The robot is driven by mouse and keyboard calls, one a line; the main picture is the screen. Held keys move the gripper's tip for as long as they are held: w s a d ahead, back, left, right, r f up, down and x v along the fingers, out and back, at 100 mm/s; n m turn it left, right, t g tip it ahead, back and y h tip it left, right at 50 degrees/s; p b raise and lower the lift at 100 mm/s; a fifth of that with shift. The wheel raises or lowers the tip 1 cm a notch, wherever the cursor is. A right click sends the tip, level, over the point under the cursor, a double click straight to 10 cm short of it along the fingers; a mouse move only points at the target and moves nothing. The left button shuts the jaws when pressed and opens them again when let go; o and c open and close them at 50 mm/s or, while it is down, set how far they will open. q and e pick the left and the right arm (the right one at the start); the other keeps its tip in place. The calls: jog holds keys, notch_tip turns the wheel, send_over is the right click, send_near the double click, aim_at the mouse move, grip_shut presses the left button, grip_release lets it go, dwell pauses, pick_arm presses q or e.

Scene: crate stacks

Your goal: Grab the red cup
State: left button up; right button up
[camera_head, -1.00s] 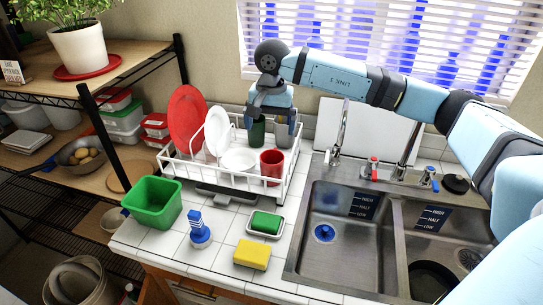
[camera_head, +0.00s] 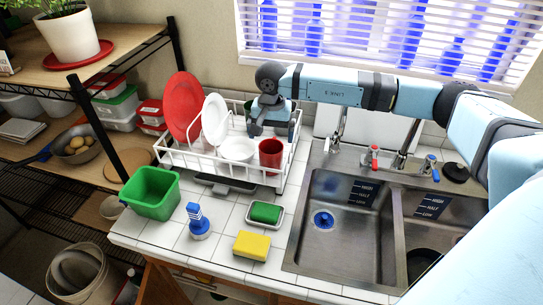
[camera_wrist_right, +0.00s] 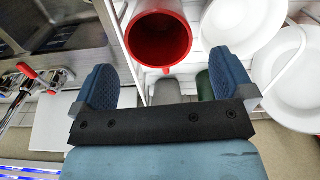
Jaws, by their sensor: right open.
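The red cup (camera_head: 270,154) stands upright in the front right part of the white dish rack (camera_head: 215,173). In the right wrist view the red cup (camera_wrist_right: 159,40) shows its open mouth, just beyond my right gripper's fingers and roughly centred between them. My right gripper (camera_head: 273,132) is open and empty, pointing down above and slightly behind the cup. Its two blue finger pads (camera_wrist_right: 164,82) are spread apart and do not appear to touch the cup. My left gripper is not in view.
The rack also holds a red plate (camera_head: 183,105), a white plate (camera_head: 214,120) and a white bowl (camera_head: 238,149). A grey cup (camera_wrist_right: 165,92) and a green cup (camera_wrist_right: 204,86) are close to the gripper. The sink (camera_head: 335,255) lies to the right.

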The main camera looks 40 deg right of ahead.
aim_at(272, 143)
notch_tip(272, 143, down, 4)
jog(key=shift+w+f+p, duration=0.1)
jog(key=shift+p, duration=0.35)
jog(key=c, duration=1.4)
jog(key=shift+r, duration=0.2)
